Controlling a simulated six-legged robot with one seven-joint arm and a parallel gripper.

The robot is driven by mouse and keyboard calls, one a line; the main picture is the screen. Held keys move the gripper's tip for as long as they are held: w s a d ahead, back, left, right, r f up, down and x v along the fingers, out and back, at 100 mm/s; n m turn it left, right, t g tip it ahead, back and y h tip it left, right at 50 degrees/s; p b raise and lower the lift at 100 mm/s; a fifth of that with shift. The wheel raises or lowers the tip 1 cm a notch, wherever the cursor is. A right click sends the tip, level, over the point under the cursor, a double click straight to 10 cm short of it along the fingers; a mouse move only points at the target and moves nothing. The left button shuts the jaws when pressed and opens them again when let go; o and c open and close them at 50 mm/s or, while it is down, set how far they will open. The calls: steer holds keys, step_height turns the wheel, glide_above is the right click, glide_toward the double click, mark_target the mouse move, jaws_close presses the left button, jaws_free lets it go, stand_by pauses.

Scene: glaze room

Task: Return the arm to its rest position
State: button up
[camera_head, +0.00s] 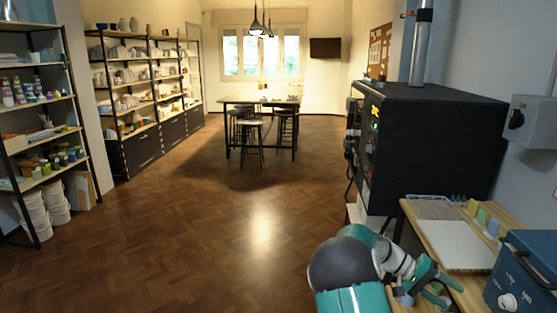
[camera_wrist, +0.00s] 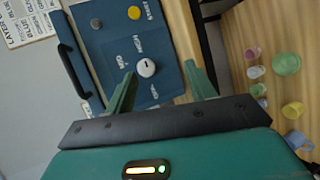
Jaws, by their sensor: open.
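My teal-and-dark arm (camera_head: 345,265) is at the lower right of the head view, reaching right to the wooden bench. My gripper (camera_head: 447,284) is over the near part of the bench, left of the blue box (camera_head: 534,268). In the wrist view the two green fingers of my gripper (camera_wrist: 160,70) stand apart with nothing held between them. Beyond them is the blue box's control face (camera_wrist: 112,42), with a white knob (camera_wrist: 146,67) between the fingertips in the picture. I cannot tell whether a finger touches the box.
Several small coloured cups (camera_wrist: 287,63) stand on the bench top (camera_wrist: 236,65). A pale board (camera_head: 452,247) lies on the bench. A black kiln (camera_head: 435,140) stands behind it. Shelves (camera_head: 40,130) line the left side, and a table with stools (camera_head: 262,101) stands far back. The middle floor is clear.

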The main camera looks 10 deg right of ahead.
steer(key=s+a+r+n+t+y, duration=0.2)
steer(key=s+a, duration=0.4)
steer(key=a, duration=0.5)
steer(key=s+a+r+n+t+y, duration=0.2)
steer(key=s+a+r+t+y, duration=0.3)
steer(key=a, duration=0.7)
steer(key=s+a+r+n+t+y, duration=0.3)
steer(key=s+a+r+t, duration=0.4)
steer(key=a, duration=0.5)
steer(key=shift+s+y, duration=0.4)
steer(key=shift+s, duration=0.2)
steer(key=c, duration=0.4)
steer(key=shift+d, duration=0.15)
steer(key=shift+d, duration=0.1)
